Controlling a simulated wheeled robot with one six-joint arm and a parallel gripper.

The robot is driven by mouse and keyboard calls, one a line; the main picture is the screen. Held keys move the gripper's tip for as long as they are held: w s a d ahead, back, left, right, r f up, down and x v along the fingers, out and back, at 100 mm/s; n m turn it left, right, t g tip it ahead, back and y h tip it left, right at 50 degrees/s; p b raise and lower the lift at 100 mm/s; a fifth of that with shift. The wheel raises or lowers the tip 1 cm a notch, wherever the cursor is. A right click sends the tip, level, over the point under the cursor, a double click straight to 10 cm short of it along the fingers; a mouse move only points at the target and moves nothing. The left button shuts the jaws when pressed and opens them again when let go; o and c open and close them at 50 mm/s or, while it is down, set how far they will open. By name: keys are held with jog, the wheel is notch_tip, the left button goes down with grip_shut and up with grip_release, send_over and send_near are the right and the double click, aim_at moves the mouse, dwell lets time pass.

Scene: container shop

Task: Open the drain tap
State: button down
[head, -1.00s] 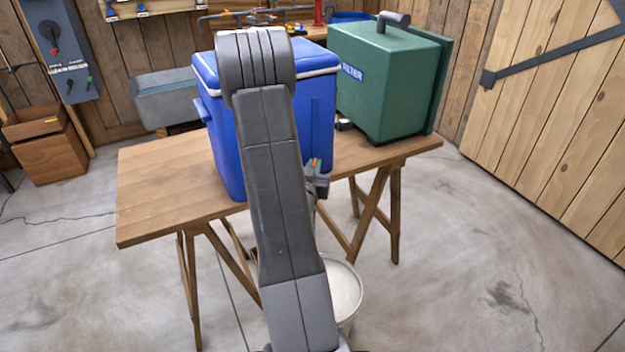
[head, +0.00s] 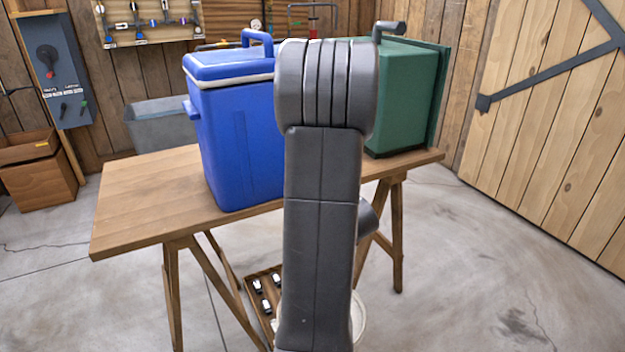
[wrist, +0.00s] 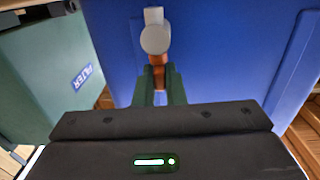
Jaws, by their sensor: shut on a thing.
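The blue cooler box (head: 235,140) stands on the wooden table, its lid closed. In the wrist view its blue wall (wrist: 225,50) fills much of the picture. The drain tap shows there as a pale grey round body (wrist: 155,39) with an orange-brown part (wrist: 158,68) against it. My gripper (wrist: 158,76) has its two dark green fingers closed on that orange-brown part. The fingers partly cover it, so I cannot tell how far the tap is turned. In the head view my arm hides the tap and nearly all of my gripper.
A green filter box (head: 405,100) stands on the right of the table (head: 140,205). A pale bucket (head: 358,318) is on the floor, mostly behind my arm. A wooden tray (head: 262,292) with small white-topped items lies below the table. The floor at right is clear.

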jog(key=shift+r+n+g+y, duration=0.1)
jog(key=shift+n+g+y, duration=0.2)
jog(key=shift+n+y, duration=0.3)
jog(key=c, duration=1.8)
grip_release()
jog(key=shift+d, duration=0.1)
jog(key=v, duration=1.3)
jog(key=shift+s+d, duration=0.2)
jog(key=shift+s, duration=0.15)
jog(key=shift+w, duration=0.1)
jog(key=x, duration=1.3)
jog(key=shift+w+a, duration=0.25)
jog(key=shift+w, duration=0.05)
jog(key=shift+s+d, duration=0.1)
